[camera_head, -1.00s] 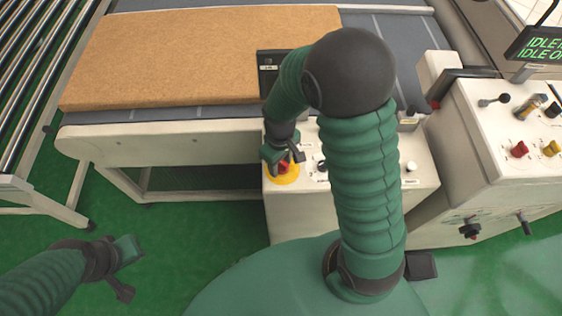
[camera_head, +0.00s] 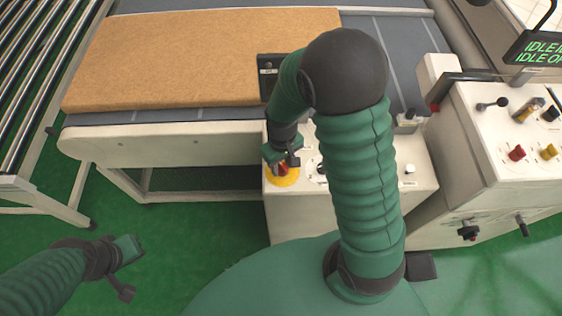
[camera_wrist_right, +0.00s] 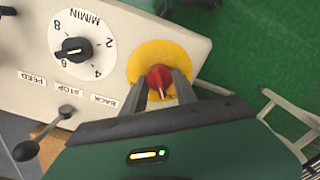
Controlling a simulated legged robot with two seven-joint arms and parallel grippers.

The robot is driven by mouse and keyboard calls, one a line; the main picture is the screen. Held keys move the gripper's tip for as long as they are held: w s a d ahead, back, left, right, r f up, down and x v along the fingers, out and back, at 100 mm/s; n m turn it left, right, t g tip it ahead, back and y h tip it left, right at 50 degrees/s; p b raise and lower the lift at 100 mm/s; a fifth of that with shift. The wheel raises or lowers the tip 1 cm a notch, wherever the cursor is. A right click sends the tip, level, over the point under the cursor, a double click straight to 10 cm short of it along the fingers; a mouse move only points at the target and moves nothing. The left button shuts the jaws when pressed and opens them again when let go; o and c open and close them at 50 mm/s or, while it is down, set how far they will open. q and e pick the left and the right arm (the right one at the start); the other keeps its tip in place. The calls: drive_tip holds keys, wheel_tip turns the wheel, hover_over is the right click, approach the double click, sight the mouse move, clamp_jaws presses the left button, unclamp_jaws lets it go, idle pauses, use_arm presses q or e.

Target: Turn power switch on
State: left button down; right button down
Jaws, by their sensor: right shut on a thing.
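The power switch is a red rotary knob (camera_wrist_right: 159,80) on a round yellow plate (camera_wrist_right: 176,57), seen in the right wrist view. The yellow plate also shows on the white control panel in the head view (camera_head: 284,180). My right gripper (camera_wrist_right: 168,92) has its two fingers on either side of the red knob, shut on it. In the head view the right gripper (camera_head: 283,163) partly hides the knob. My left gripper (camera_head: 128,268) hangs over the green floor at the lower left, away from the panel; its finger gap is unclear.
A speed dial (camera_wrist_right: 74,48) and a black lever (camera_wrist_right: 45,133) sit beside the switch on the panel. A brown mattress (camera_head: 200,55) lies on the conveyor behind. A second white console (camera_head: 500,140) with knobs stands at right, below a display (camera_head: 540,48) reading IDLE.

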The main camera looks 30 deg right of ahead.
drive_tip(key=m, duration=0.1)
drive_tip(key=m+p, duration=0.1)
drive_tip(key=shift+s+m, duration=0.25)
drive_tip(key=shift+m, duration=0.15)
drive_tip(key=m+p, duration=0.3)
drive_tip(key=m, duration=0.2)
drive_tip(key=shift+s, duration=0.1)
drive_tip(key=m+p, duration=0.2)
drive_tip(key=m, duration=0.2)
drive_tip(key=shift+m, duration=0.4)
drive_tip(key=shift+f+m+p, duration=0.1)
drive_tip(key=shift+m+p, duration=0.75)
drive_tip(key=shift+m, duration=0.65)
drive_tip(key=c, duration=1.1)
unclamp_jaws()
drive_tip(key=shift+o, duration=0.7)
drive_tip(key=shift+w+a, duration=0.1)
drive_tip(key=shift+w, duration=0.1)
